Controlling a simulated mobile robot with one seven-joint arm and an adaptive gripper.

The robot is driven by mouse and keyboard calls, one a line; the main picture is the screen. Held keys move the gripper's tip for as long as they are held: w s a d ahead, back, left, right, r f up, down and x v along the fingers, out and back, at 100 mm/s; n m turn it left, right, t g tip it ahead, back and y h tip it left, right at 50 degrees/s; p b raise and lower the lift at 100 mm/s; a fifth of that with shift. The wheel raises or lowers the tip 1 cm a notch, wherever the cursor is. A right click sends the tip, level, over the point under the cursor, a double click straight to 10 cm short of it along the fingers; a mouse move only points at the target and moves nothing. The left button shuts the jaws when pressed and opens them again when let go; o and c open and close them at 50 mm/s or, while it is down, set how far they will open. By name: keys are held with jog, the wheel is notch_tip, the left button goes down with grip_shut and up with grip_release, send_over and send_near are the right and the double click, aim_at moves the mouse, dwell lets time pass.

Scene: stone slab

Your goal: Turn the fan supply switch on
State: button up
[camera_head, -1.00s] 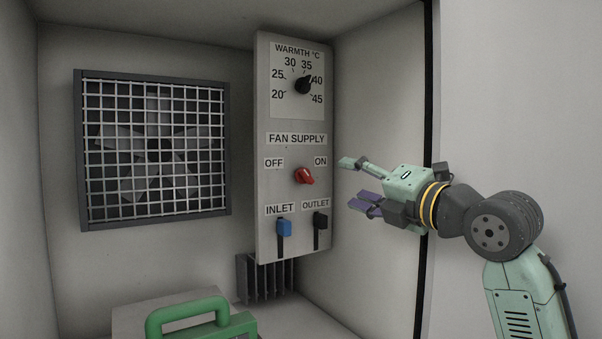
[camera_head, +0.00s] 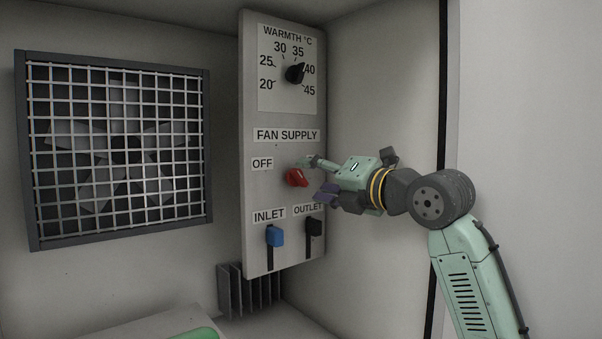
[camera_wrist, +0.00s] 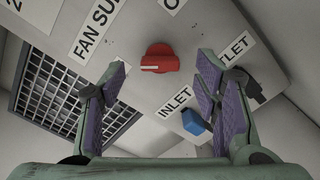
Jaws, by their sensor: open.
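The red fan supply switch (camera_head: 297,177) is a rotary knob on the grey control panel (camera_head: 262,197), under the FAN SUPPLY label. In the head view its pointer tilts toward the upper left, toward the OFF label (camera_head: 262,163); the ON label is hidden behind my gripper. My gripper (camera_head: 318,178) is open and empty, just right of the knob in that view. In the wrist view the red knob (camera_wrist: 160,58) lies ahead, between and beyond the open purple-padded fingers (camera_wrist: 160,95). No contact with the knob shows.
Above the switch is a black warmth dial (camera_head: 295,74). Below it are a blue inlet slider (camera_head: 275,236) and a black outlet slider (camera_head: 314,227), close under my gripper. A grilled fan (camera_head: 120,145) is at left.

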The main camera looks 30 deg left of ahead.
aim_at(304, 177)
jog(key=x, duration=0.5)
jog(key=shift+p, duration=0.35)
jog(key=c, duration=1.2)
